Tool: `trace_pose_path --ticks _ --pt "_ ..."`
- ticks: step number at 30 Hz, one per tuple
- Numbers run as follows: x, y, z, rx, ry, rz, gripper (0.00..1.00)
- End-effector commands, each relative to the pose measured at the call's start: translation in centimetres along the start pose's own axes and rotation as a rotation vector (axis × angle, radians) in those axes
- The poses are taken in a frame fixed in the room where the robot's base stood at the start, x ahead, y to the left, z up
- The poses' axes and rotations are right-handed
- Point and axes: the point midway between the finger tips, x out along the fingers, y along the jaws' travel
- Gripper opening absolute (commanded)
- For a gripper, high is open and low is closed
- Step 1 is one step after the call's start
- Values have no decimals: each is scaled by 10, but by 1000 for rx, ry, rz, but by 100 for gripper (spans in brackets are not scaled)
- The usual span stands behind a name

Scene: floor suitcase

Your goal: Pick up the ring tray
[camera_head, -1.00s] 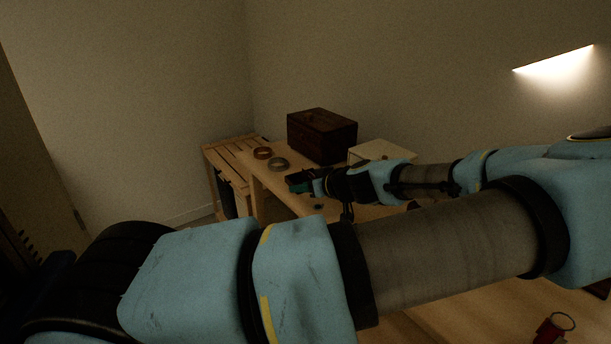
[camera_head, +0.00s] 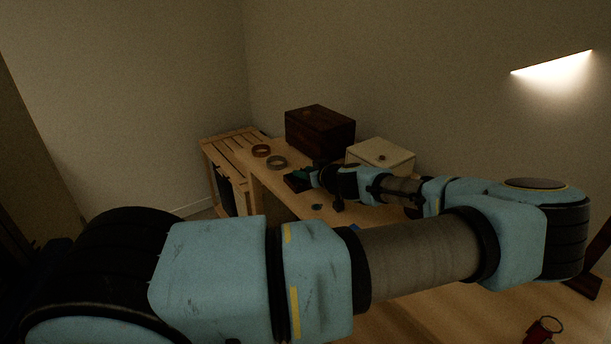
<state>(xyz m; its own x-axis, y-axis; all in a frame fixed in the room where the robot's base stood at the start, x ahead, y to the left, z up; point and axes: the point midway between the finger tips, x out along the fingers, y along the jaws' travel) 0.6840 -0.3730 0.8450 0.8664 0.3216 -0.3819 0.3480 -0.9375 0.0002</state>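A small dark box-like item with a teal patch (camera_head: 297,181) lies on the wooden table, left of my arm's end. It may be the ring tray, but it is too small and dim to be sure. My gripper (camera_head: 316,178) is at the end of my arm, low over the table and right beside this item. The arm's dark end partly covers the item. I cannot tell whether the fingers touch it, or whether they are open or shut.
Two bangle-like rings, one reddish (camera_head: 261,151) and one grey-green (camera_head: 277,163), lie at the table's left end. A dark wooden box (camera_head: 320,132) and a cream box (camera_head: 381,157) stand behind. A slatted wooden stand (camera_head: 224,147) adjoins. A red item (camera_head: 541,332) is at lower right.

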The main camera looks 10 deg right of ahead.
Motion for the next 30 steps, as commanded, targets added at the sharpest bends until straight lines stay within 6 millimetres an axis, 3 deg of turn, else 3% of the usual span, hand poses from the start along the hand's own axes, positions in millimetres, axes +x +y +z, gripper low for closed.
trace_pose_path --ticks 4,11,21,30 --pt "12 0 0 1 -1 0 40" --pt "13 0 1 0 -1 0 40" --pt "12 0 1 0 -1 0 2" --pt "12 0 0 0 -1 0 0"
